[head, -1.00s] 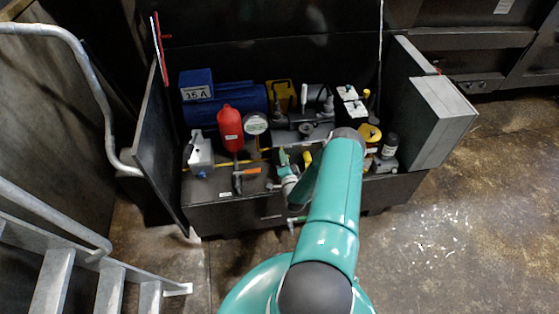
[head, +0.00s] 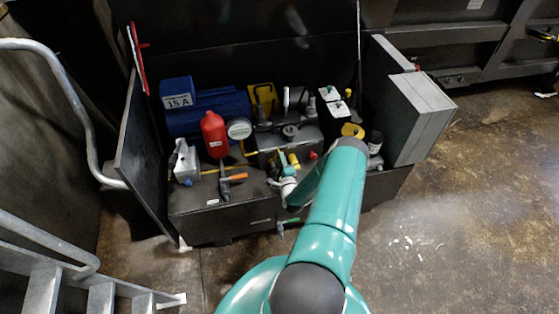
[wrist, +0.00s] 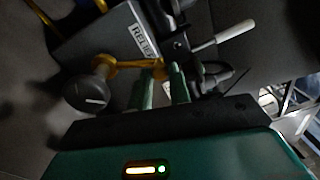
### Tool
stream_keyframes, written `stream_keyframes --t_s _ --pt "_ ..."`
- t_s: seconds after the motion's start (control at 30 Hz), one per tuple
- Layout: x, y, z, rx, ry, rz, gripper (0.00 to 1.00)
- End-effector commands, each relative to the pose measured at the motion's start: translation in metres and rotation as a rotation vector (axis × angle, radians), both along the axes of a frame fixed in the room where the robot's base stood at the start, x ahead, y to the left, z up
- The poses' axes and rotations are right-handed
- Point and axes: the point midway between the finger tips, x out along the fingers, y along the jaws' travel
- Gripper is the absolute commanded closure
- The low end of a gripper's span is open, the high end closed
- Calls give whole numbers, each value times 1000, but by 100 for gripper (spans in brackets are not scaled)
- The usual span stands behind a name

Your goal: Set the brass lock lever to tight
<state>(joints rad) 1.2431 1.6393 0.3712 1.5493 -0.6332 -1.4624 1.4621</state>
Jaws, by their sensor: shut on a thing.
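In the wrist view, the brass lever (wrist: 128,65) is a flat yellow-brown bar running right from beside a round dark knob (wrist: 88,93) with a white line. My gripper (wrist: 161,72) has two green fingers, shut on the lever's right end. A label starting with "RELIE" (wrist: 143,40) sits just above the lever. My arm hides much of the grip there. I cannot read the lever's setting.
A red bottle (head: 215,135), a blue cylinder (head: 222,103) and an orange-handled valve (head: 235,178) stand to the left of my arm. A pale-handled lever (wrist: 222,35) is close right of my fingers.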

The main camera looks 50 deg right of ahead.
Motion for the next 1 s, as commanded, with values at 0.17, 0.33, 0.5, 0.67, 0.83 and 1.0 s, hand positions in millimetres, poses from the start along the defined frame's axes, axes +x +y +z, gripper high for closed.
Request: stream_keyframes --t_s 0.17,0.33,0.5,0.67,0.83,1.0 --pt "-1 -1 0 9 -6 -1 100" --pt "-1 -1 0 8 -6 -1 100" --pt "-1 -1 -1 8 -6 -1 71" --pt "-1 -1 -1 8 -5 -1 71" --pt "-3 1 -1 8 -4 -1 71" --pt "-20 13 -3 11 -2 -1 71"
